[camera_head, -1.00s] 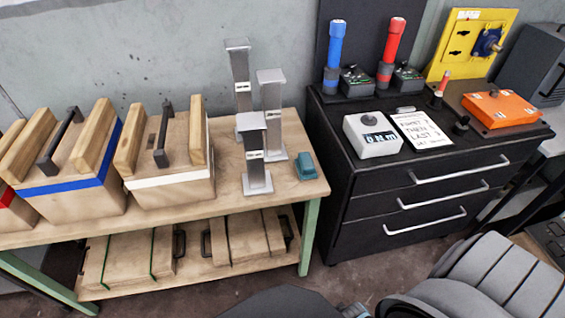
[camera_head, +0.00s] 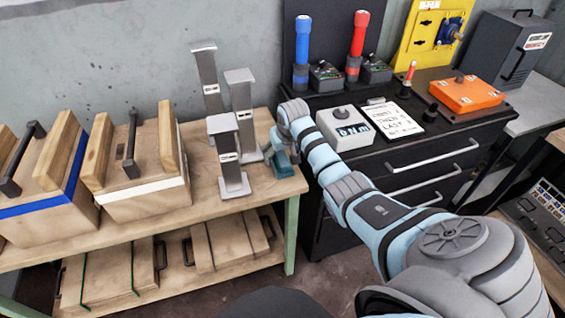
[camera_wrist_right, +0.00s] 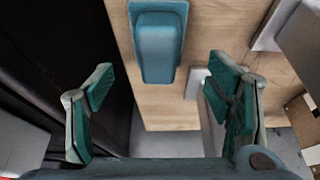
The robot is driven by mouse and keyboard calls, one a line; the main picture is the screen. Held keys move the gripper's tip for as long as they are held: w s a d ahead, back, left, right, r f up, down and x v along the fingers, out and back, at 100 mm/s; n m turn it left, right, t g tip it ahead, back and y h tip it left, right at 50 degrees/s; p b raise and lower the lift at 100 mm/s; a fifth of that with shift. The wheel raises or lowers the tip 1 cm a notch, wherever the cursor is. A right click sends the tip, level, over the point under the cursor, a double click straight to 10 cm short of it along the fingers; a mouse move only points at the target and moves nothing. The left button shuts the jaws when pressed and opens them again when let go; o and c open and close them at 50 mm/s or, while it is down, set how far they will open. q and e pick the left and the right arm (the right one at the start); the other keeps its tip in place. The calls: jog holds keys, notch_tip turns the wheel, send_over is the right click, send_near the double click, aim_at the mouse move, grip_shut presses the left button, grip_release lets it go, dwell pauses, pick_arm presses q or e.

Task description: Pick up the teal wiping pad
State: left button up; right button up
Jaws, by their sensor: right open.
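The teal wiping pad (camera_wrist_right: 160,45) lies on the wooden bench top near its edge, a block on a wider base. In the head view the pad (camera_head: 285,170) is partly covered by my right gripper (camera_head: 274,150) at the bench's right end. In the wrist view my right gripper (camera_wrist_right: 160,90) is open and empty. Its two teal fingers stand apart to the left and right, with the pad ahead between their lines and clear of both. My left gripper is not in view.
Several grey metal stands (camera_head: 242,100) stand just left of the pad. Wooden boxes with handles (camera_head: 140,165) fill the bench further left. A black drawer cabinet (camera_head: 420,178) holds a grey display box (camera_head: 335,140) to the right, beneath and beside my right arm.

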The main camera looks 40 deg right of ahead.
aim_at(282, 156)
jog(key=b+x, duration=0.2)
jog(key=x, duration=0.2)
jog(key=shift+d+f, duration=0.15)
jog(key=shift+f, duration=0.25)
jog(key=shift+c, duration=0.8)
jog(key=shift+r, duration=0.1)
jog(key=c, duration=1.1)
jog(key=shift+r, duration=0.55)
jog(key=shift+c, duration=0.2)
notch_tip(282, 156, up, 19)
jog(key=p, duration=0.4)
